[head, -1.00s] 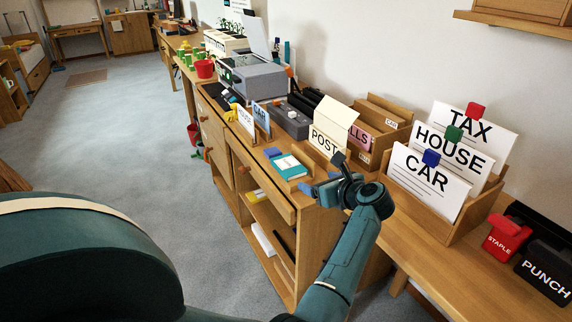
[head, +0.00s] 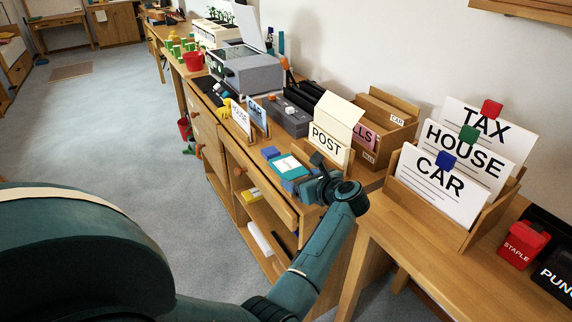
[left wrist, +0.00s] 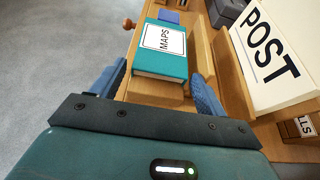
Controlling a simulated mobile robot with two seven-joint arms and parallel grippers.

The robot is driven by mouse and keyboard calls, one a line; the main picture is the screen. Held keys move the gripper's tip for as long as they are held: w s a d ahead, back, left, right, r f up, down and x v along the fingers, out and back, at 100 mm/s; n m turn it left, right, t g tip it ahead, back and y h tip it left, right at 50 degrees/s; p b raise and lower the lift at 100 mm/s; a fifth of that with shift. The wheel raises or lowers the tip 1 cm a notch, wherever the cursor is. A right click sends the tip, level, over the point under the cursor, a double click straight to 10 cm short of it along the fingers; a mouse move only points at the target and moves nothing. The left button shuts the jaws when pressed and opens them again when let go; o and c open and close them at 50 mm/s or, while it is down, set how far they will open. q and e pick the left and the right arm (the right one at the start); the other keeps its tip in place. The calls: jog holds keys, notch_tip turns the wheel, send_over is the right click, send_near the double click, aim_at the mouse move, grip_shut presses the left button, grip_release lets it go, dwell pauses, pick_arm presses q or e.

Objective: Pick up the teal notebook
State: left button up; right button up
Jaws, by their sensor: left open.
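In the left wrist view the teal notebook (left wrist: 160,66) has a white label reading MAPS. My left gripper (head: 300,188) is at the near end of the notebook. In the left wrist view my left gripper (left wrist: 158,78) is open, with one blue finger to each side of the notebook's near end. The left finger is by the cabinet's edge; the right one is close to the notebook's right side. I cannot tell whether either finger touches it. My right gripper is not in view.
A POST holder (head: 326,138) stands right of the notebook. A small blue item (head: 270,153) lies beyond it. HOUSE and CAR cards (head: 250,117) stand farther back. A letter rack (head: 440,185) stands on the desk at right.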

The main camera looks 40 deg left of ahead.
pick_arm(q)
jog(key=shift+w+a+f, duration=0.1)
jog(key=shift+a+f, duration=0.05)
jog(key=shift+a, duration=0.1)
jog(key=shift+d, duration=0.1)
jog(key=shift+c, duration=0.5)
jog(key=c, duration=0.7)
jog(key=shift+o, duration=0.2)
jog(key=shift+r, duration=0.2)
